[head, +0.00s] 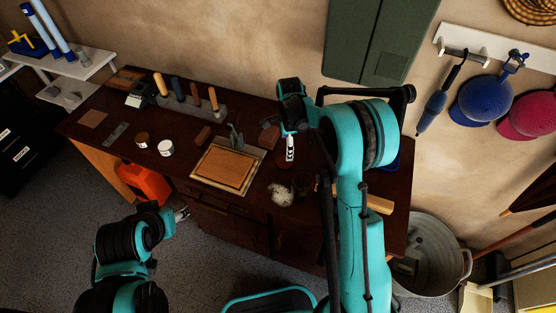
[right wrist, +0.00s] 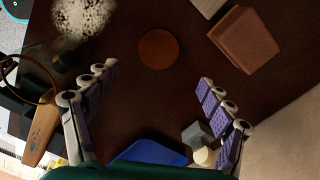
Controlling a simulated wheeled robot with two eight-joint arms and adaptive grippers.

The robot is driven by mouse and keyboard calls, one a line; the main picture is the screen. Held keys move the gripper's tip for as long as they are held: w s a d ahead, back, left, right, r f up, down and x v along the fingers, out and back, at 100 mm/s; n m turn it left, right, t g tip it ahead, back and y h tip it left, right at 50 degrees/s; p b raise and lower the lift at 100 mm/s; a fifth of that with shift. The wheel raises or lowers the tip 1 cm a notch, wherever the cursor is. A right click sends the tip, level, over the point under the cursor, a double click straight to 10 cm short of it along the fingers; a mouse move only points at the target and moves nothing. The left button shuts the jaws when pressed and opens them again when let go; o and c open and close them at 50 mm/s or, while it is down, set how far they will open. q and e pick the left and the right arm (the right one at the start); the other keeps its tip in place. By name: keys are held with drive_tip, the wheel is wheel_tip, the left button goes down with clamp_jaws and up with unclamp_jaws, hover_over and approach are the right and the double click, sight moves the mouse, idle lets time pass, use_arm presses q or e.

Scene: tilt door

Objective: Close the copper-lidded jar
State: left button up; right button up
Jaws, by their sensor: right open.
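A round copper-brown disc (right wrist: 158,49), which looks like the lid, lies flat on the bench in the right wrist view. A glass jar (head: 302,182) stands by the pale speckled clump; its rim (right wrist: 30,80) shows at the left of the right wrist view, and no lid shows on it. My right gripper (head: 290,148) is over the bench; in the right wrist view its fingers (right wrist: 158,108) are spread and empty, with the disc beyond their tips. My left gripper (head: 182,214) is in front of the bench, away from the jar; its fingers are too small to judge.
The speckled clump (head: 281,194) is beside the jar. A brown block (right wrist: 245,38) lies near the disc. A wooden board (head: 224,168), a white-topped jar (head: 166,148) and a brown-topped jar (head: 142,140) stand farther left. A tool rack (head: 190,105) is at the back.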

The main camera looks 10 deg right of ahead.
sight(285, 163)
drive_tip(key=shift+f, duration=0.1)
drive_tip(key=shift+f+b, duration=0.4)
drive_tip(key=shift+f, duration=0.9)
drive_tip(key=f+b, duration=0.1)
drive_tip(key=f, duration=0.1)
drive_tip(key=f+b, duration=0.1)
drive_tip(key=f, duration=0.2)
drive_tip(key=shift+s+a+f, duration=0.15)
drive_tip(key=shift+a, duration=0.05)
drive_tip(key=c, duration=0.8)
